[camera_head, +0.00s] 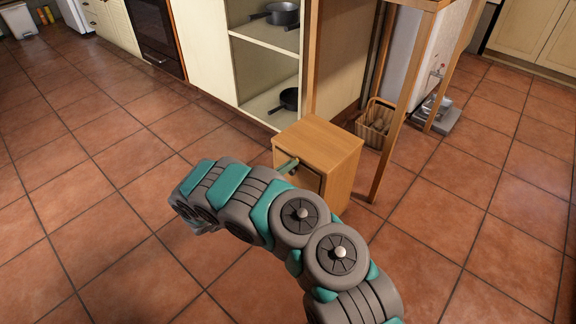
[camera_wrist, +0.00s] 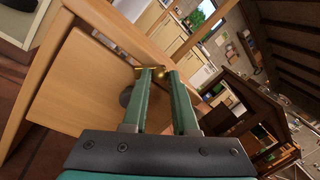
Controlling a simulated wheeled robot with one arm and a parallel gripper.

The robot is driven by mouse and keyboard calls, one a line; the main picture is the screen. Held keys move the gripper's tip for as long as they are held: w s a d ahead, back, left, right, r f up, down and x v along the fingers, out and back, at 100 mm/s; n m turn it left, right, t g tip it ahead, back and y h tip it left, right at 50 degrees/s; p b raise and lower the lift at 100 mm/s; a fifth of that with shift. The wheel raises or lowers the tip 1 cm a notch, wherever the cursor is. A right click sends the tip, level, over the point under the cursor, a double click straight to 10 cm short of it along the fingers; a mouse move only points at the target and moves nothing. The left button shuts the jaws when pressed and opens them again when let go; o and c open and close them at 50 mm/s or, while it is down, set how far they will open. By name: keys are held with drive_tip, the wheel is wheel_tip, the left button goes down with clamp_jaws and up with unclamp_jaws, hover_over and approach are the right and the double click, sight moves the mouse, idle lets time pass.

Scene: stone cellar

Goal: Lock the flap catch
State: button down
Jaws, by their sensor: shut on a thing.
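A small wooden box (camera_head: 325,145) stands on the tiled floor in the head view, and its front faces left. In the wrist view its pale wooden flap (camera_wrist: 75,95) fills the left side, tilted in the picture. A small brass catch (camera_wrist: 159,73) shows at the flap's edge, between the fingertips. My gripper (camera_wrist: 158,77) is shut on the brass catch, its two green fingers close on either side of it. In the head view my gripper (camera_head: 289,166) is at the box's upper front; the arm hides the lower front. The catch's exact position is hard to tell.
A dark round knob (camera_wrist: 126,97) sits on the flap beside the left finger. A tall wooden table leg (camera_head: 388,120) and a wicker basket (camera_head: 374,128) stand right of the box. An open shelf unit with dark pans (camera_head: 284,14) is behind. The floor at left is clear.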

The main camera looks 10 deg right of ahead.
drive_tip(key=shift+w+a+r+n+t+y, duration=0.1)
drive_tip(key=shift+n+t, duration=0.35)
drive_tip(key=shift+n, duration=1.5)
drive_tip(key=shift+w+f+n+t+y, duration=0.1)
drive_tip(key=shift+n+t, duration=0.4)
drive_tip(key=shift+n, duration=1.4)
drive_tip(key=shift+a+r+n+t+y, duration=0.1)
drive_tip(key=shift+n+t, duration=0.35)
drive_tip(key=shift+n, duration=1.5)
drive_tip(key=c, duration=0.7)
unclamp_jaws()
drive_tip(key=shift+d, duration=0.1)
drive_tip(key=v, duration=0.7)
drive_tip(key=shift+s+a+b, duration=0.25)
drive_tip(key=shift+a+b, duration=0.05)
drive_tip(key=shift+a, duration=0.05)
